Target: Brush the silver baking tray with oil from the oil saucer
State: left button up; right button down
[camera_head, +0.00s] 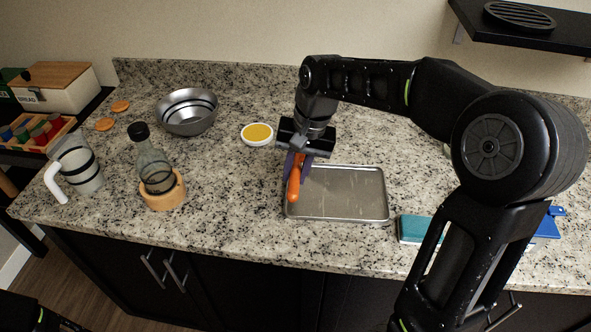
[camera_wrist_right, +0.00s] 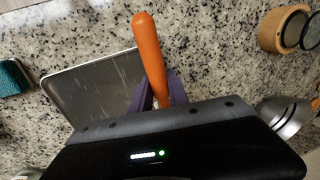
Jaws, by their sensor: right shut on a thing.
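The silver baking tray (camera_head: 345,193) lies flat on the granite counter, and part of it shows in the right wrist view (camera_wrist_right: 90,88). The oil saucer (camera_head: 257,135), white with yellow oil, stands behind and left of the tray. My right gripper (camera_head: 298,172) is shut on an orange-handled brush (camera_head: 294,190) above the tray's left edge. The orange handle also shows in the right wrist view (camera_wrist_right: 149,58). The brush's bristle end is hidden by the gripper, so I cannot tell whether it touches the tray. My left gripper is not in view.
A steel bowl (camera_head: 187,113), a glass bottle (camera_head: 153,165) in a wooden ring (camera_head: 166,192) and a clear pitcher (camera_head: 80,165) stand to the left. A teal item (camera_head: 415,229) lies right of the tray.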

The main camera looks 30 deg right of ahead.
aim_at(354, 207)
jog(key=shift+f+b, duration=2)
jog(key=shift+f, duration=1.15)
jog(key=shift+f+b, duration=0.4)
jog(key=shift+f, duration=0.15)
jog(key=shift+p, duration=0.3)
dwell(0.7)
jog(key=shift+d, duration=0.1)
jog(key=shift+s+d, duration=0.65)
jog(key=shift+d, duration=0.35)
jog(key=shift+s+d, duration=0.65)
jog(key=shift+d, duration=0.3)
jog(key=shift+s+d, duration=0.7)
jog(key=shift+d, duration=0.35)
jog(key=shift+s+d, duration=0.7)
jog(key=shift+d, duration=0.3)
jog(key=shift+d, duration=0.1)
jog(key=shift+s+d, duration=0.7)
jog(key=shift+d, duration=0.3)
jog(key=shift+s+d, duration=0.65)
jog(key=shift+d, duration=0.3)
